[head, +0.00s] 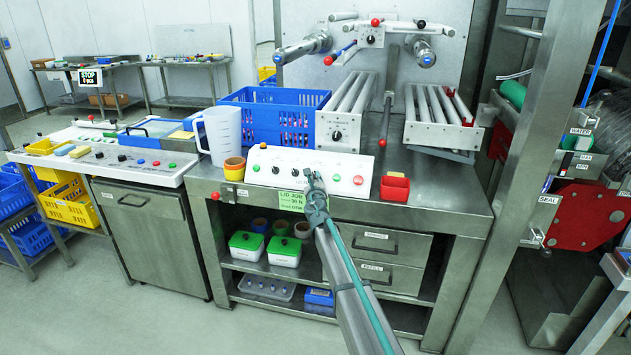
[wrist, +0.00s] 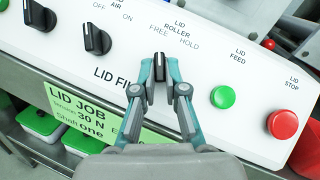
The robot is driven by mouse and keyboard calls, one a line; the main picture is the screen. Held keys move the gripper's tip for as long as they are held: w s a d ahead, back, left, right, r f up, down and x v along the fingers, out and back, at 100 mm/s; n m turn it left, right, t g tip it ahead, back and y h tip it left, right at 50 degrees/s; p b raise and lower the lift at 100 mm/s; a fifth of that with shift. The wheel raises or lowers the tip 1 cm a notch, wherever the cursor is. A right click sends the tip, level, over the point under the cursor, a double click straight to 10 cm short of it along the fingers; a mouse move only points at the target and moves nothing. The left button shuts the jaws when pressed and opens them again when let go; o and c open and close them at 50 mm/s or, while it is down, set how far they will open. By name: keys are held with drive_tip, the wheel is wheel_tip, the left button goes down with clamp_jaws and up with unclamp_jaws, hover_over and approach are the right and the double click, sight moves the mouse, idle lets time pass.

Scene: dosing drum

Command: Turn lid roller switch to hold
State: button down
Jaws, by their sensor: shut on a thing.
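The lid roller switch (wrist: 160,66) is a small black knob on the white control panel, below the labels FREE at its upper left and HOLD at its upper right. My gripper (wrist: 160,80) has its two teal-and-grey fingers closed on either side of this knob. In the head view my gripper (head: 312,178) reaches to the front of the control panel (head: 268,163) and hides the switch.
Right of the switch are the green LID FEED button (wrist: 223,97) and red LID STOP button (wrist: 283,123). Another black knob (wrist: 97,39), marked OFF and ON, sits to its left. A red bin (head: 394,187) and a yellow-orange cup (head: 234,168) flank the panel.

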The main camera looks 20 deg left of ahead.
drive_tip(key=m+h+b, duration=0.1)
drive_tip(key=m, duration=0.1)
drive_tip(key=m+t+h+b, duration=0.1)
drive_tip(key=m+b, duration=0.1)
drive_tip(key=shift+w+a+f+t+h, duration=0.2)
drive_tip(key=shift+a+t+h, duration=0.1)
drive_tip(key=shift+a, duration=0.1)
drive_tip(key=m+h+b, duration=0.1)
drive_tip(key=m, duration=0.2)
drive_tip(key=shift+a+r+h, duration=0.1)
drive_tip(key=shift+a+h, duration=0.05)
drive_tip(key=shift+h, duration=0.25)
drive_tip(key=m+h+b, duration=0.1)
drive_tip(key=m+h, duration=0.1)
drive_tip(key=m, duration=0.1)
drive_tip(key=shift+a+m+h+b, duration=0.15)
drive_tip(key=shift+m+h+b, duration=0.15)
drive_tip(key=shift+m+b, duration=0.1)
drive_tip(key=shift+a+r+m+h+b, duration=0.15)
drive_tip(key=shift+m+h, duration=0.65)
drive_tip(key=shift+m, duration=0.4)
drive_tip(key=shift+r+m+h+b, duration=0.15)
drive_tip(key=shift+m+h, duration=0.65)
drive_tip(key=shift+m, duration=0.4)
